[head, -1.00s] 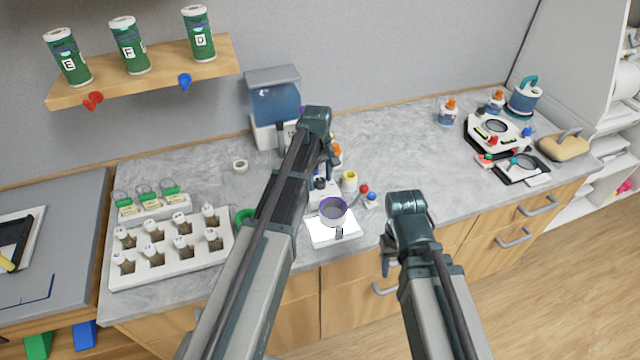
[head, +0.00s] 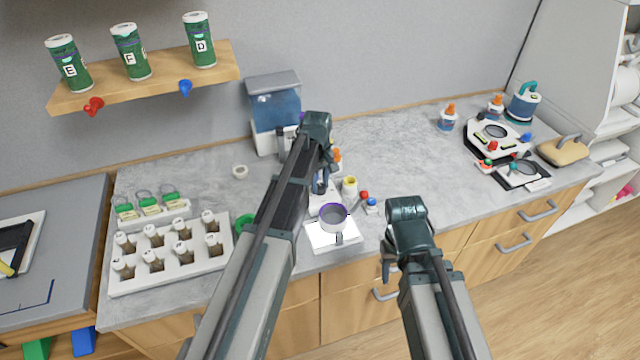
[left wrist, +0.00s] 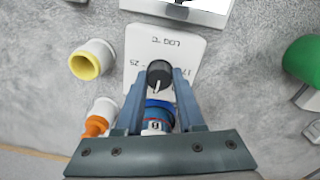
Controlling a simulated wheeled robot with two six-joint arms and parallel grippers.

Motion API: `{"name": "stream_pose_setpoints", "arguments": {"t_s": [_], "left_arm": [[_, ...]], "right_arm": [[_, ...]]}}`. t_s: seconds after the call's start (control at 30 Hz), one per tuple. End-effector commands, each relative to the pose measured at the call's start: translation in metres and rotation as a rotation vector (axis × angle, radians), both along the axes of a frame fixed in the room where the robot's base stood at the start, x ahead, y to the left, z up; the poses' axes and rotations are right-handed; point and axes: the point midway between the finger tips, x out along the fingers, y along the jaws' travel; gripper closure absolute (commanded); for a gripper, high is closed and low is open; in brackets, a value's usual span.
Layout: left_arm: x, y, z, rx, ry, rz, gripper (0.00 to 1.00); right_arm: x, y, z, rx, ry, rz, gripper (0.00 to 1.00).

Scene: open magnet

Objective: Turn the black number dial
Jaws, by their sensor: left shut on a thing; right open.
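The black number dial (left wrist: 159,75) is a round knob with a pale pointer line, on a white plate (left wrist: 135,55) marked with numbers and letters. In the left wrist view my left gripper (left wrist: 160,82) has a finger on each side of the dial and is shut on it. In the head view the left gripper (head: 324,168) reaches down over the counter, and its arm hides much of the dial area. My right gripper (head: 387,268) is open and empty, in front of the counter edge.
A bottle with an orange cap (left wrist: 95,126) and a yellow-rimmed white cup (left wrist: 90,60) are close to the dial plate. A blue-topped bottle (left wrist: 158,112) shows between my left fingers. A purple-rimmed mug (head: 334,218) stands on a white pad. The counter's middle right is clear.

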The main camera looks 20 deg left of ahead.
Motion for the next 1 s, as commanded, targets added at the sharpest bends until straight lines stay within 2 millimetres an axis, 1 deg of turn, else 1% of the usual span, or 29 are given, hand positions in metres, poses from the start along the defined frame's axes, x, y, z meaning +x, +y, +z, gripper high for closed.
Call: {"name": "stream_pose_setpoints", "arguments": {"t_s": [0.27,1.0], "left_arm": [[0.0006,0.0001,-0.0001,0.000,-0.001,-0.192,1.00],[0.0013,0.0000,-0.0001,-0.001,0.000,-0.888,1.00]], "right_arm": [[0.0000,0.0000,-0.0001,0.000,0.000,0.000,0.50],[0.0000,0.0000,-0.0001,0.000,0.000,0.000,0.50]]}}
